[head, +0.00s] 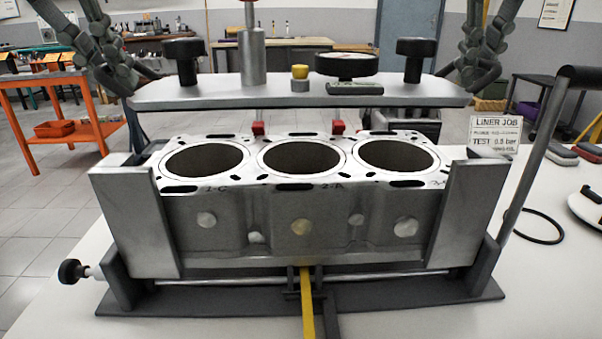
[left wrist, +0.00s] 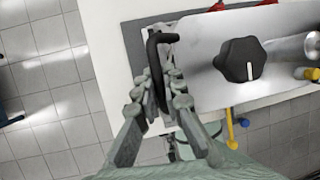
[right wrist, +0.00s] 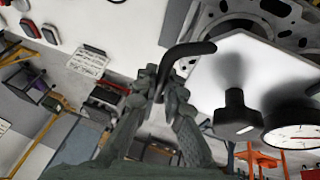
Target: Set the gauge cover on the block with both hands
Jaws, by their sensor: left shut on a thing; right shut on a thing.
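The gauge cover (head: 430,94) is a flat silver plate with two black knobs, a metal cylinder, a yellow-topped fitting and a round gauge (head: 347,65). It hangs roughly level above the engine block (head: 275,225), with a visible gap below it. The block's top face shows three open bores. My left gripper (head: 130,85) is shut on the cover's black left handle (left wrist: 153,48). My right gripper (head: 470,78) is shut on the black right handle (right wrist: 196,48). The cover also shows in the left wrist view (left wrist: 205,80) and right wrist view (right wrist: 225,72).
The block sits between grey end plates (head: 470,215) on a dark stand (head: 400,290). Two red parts (head: 337,127) stand behind the block. A "LINER JOB" sign (head: 495,134), a black ring (head: 540,226) and a dark upright bar (head: 535,150) are at the right.

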